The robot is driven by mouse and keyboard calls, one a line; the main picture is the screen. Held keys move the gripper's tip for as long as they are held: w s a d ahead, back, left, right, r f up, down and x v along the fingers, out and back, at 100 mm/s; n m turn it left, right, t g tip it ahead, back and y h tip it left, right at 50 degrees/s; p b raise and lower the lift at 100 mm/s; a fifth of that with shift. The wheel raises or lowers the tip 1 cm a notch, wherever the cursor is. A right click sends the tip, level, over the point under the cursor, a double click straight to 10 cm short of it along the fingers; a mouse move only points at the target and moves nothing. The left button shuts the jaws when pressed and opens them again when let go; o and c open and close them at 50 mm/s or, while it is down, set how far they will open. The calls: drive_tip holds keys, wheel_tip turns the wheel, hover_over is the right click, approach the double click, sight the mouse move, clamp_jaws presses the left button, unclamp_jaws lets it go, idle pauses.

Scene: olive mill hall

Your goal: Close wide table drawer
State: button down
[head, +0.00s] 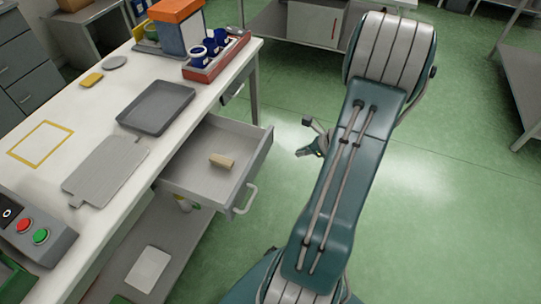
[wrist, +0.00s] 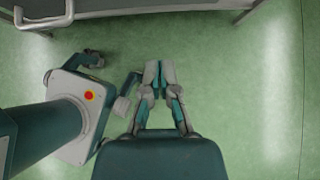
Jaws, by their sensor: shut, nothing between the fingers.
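The wide grey table drawer (head: 222,135) stands pulled out from the white-topped table (head: 95,120) in the head view. Its bar handle (head: 246,198) is on the near part of its front. A small tan block (head: 222,161) lies inside. In the wrist view, a grey edge that looks like the drawer front (wrist: 150,8) crosses the top, with the handle (wrist: 45,22) at top left. My gripper (head: 312,148) is out over the floor, right of the drawer front and apart from it, partly hidden by my arm. In the wrist view my gripper (wrist: 160,70) is shut and empty.
A second, closed drawer (head: 232,92) sits farther along the table. The tabletop holds a dark tray (head: 157,106), a grey board (head: 105,170), a red caddy with blue cups (head: 215,60) and a button box (head: 33,228). Green floor (head: 400,185) is clear at right.

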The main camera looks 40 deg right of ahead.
sight(263, 157)
drive_tip(key=x, duration=0.3)
drive_tip(key=w+r+x, duration=0.1)
drive_tip(key=x, duration=0.7)
drive_tip(key=shift+w+a+r, duration=0.2)
drive_tip(key=shift+a+r, duration=0.05)
drive_tip(key=shift+a, duration=0.15)
drive_tip(key=shift+w+a, duration=0.15)
drive_tip(key=shift+w, duration=0.35)
drive_tip(key=shift+w, duration=0.1)
drive_tip(key=w+a, duration=0.3)
drive_tip(key=w, duration=0.5)
drive_tip(key=w+a, duration=0.3)
drive_tip(key=w, duration=0.4)
drive_tip(key=w+a, duration=0.4)
drive_tip(key=w, duration=0.4)
drive_tip(key=shift+w, duration=0.6)
drive_tip(key=shift+a+r, duration=0.1)
